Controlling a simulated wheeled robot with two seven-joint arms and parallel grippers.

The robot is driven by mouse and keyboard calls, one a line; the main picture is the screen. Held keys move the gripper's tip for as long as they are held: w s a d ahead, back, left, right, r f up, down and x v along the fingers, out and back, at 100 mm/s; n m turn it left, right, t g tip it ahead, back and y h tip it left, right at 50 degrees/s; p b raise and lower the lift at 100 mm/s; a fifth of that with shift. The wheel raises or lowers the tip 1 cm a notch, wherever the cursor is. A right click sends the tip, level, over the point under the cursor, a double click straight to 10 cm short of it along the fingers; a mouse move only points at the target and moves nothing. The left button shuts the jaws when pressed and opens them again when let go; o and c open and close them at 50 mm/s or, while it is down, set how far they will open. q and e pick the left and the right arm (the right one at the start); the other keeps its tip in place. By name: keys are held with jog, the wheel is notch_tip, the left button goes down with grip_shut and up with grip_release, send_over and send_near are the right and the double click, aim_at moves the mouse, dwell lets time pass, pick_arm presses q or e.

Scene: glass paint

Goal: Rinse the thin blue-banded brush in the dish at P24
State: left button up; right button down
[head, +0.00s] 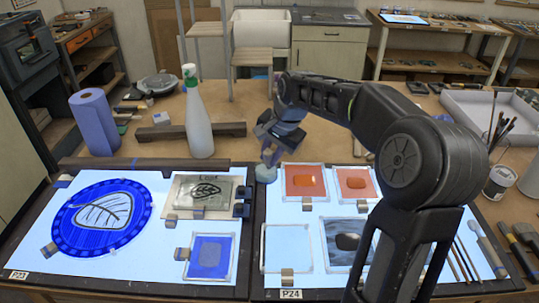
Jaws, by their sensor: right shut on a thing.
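A small pale dish (266,174) stands at the back left corner of the right light panel, the one labelled P24 (291,294). My right gripper (270,154) points down just above this dish, shut on a thin thing that is mostly hidden by the fingers. It looks like the brush, but its blue band is too small to make out. I cannot tell whether its tip touches the water. Several other brushes (466,260) lie side by side at the right of the panel. My left gripper is out of view.
Orange glass panes (304,181), a clear pane (287,247) and a dark-painted pane (346,240) lie close to the dish. A white spray bottle (198,125) and blue paper roll (94,122) stand behind the left panel. A brush pot (499,181) stands far right.

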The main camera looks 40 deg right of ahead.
jog(key=shift+w+a, duration=0.45)
jog(key=shift+a, duration=0.1)
jog(key=shift+s+d, duration=0.45)
jog(key=shift+d, duration=0.15)
jog(key=shift+w+a, duration=0.1)
jog(key=shift+a, duration=0.05)
jog(key=shift+w+a, duration=0.35)
jog(key=shift+a, duration=0.1)
jog(key=shift+d, duration=0.1)
dwell(0.3)
